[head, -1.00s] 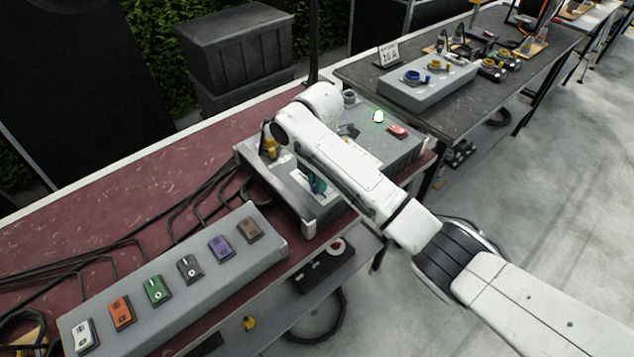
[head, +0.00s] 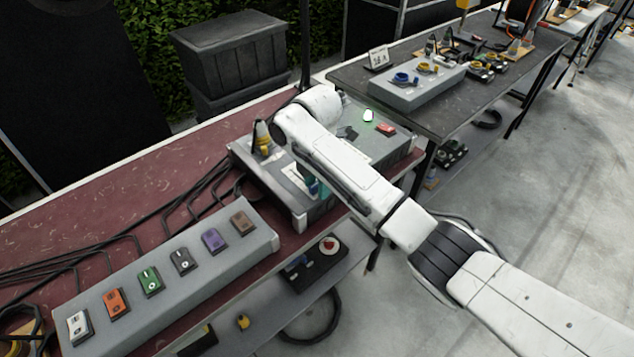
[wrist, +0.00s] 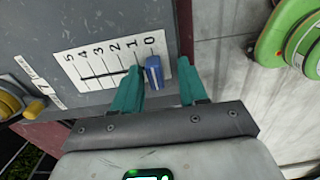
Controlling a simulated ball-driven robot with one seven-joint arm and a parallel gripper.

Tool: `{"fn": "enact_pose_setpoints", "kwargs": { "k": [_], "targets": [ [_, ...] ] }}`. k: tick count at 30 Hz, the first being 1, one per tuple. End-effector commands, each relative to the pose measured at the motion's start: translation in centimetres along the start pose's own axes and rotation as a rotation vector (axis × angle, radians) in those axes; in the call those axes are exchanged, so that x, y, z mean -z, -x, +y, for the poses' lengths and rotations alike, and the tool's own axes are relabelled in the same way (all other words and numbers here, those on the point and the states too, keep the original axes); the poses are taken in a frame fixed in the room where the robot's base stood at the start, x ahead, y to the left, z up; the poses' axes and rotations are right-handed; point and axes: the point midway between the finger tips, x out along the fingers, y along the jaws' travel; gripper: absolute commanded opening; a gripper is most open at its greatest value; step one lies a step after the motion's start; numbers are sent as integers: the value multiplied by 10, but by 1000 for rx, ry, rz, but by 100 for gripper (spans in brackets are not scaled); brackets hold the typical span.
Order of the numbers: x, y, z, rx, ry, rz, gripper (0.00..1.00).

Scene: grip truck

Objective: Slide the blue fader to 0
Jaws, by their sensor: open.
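The blue fader (wrist: 153,73) shows in the wrist view on a white scale plate (wrist: 98,66) marked 5 to 0. Its knob appears beside the 0 mark, at the right end of the slot line. My gripper (wrist: 159,66) is open, with teal fingers on either side of the fader. The left finger is close against the knob; I cannot tell if it touches. A gap shows between the knob and the right finger. In the head view, a small blue patch, apparently the fader (head: 312,186), shows beside the teal fingers; my arm hides the rest.
The grey control box (head: 262,177) carries a yellow-based lever (head: 263,141), a lit green-white button (head: 368,115) and a red switch (head: 386,129). A long switch panel (head: 170,280) stands to the left. In the wrist view, a green round object (wrist: 290,35) lies beyond the box edge.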

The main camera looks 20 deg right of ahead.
Motion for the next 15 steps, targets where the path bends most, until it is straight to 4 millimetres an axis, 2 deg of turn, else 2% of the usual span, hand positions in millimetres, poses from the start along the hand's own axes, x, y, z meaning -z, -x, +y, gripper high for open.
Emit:
{"fn": "enact_pose_setpoints", "kwargs": {
  "k": [4, 8, 15],
  "targets": [
    [0, 6, 1, -4, 0, 0, 43],
    [0, 22, 1, -6, 0, 0, 43],
    [-1, 74, 0, -4, 0, -2, 43]
  ]
}}
